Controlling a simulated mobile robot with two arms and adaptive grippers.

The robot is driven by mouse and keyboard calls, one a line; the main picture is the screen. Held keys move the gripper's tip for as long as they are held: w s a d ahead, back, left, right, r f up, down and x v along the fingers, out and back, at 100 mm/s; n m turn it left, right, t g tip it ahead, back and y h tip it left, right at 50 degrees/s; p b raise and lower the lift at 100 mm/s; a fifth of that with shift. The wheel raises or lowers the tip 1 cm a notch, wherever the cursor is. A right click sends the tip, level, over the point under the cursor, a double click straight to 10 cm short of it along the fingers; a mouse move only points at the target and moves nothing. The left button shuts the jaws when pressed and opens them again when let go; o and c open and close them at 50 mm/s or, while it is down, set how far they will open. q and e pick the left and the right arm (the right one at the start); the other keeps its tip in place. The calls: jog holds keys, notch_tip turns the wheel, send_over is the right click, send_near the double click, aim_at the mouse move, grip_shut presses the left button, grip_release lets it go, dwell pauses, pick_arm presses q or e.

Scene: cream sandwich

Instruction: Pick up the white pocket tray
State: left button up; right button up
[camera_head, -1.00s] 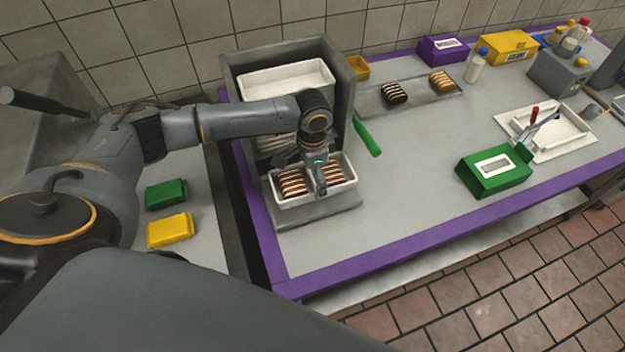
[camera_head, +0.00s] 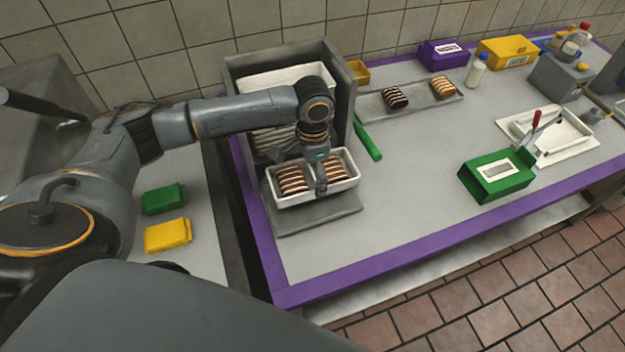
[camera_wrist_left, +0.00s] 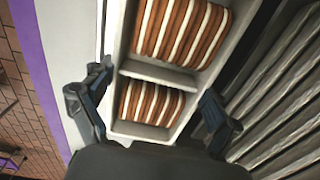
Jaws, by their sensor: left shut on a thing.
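The white pocket tray (camera_head: 283,203) has two compartments, each filled with brown-and-white striped slices. My left gripper (camera_head: 321,188) reaches down over its middle and is shut on the tray, which appears raised slightly above a grey stand (camera_head: 335,214). In the left wrist view, my gripper's fingers (camera_wrist_left: 157,82) lie on either side of the tray, whose divider shows white (camera_wrist_left: 160,74). The exact finger contact is hard to see. My right gripper is not in view.
A grey rack (camera_head: 342,95) with stacked white trays stands directly behind. A green handle (camera_head: 367,142) lies to its right. A green box (camera_head: 495,177) and a white tray on a board (camera_head: 515,122) are further right. The counter's middle is clear.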

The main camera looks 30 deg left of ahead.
pick_arm(q)
jog(key=s+d+r+b, duration=0.2)
jog(key=s+d+r, duration=0.5)
jog(key=s+r, duration=0.2)
jog(key=s, duration=0.2)
jog(key=shift+s+d+r, duration=0.3)
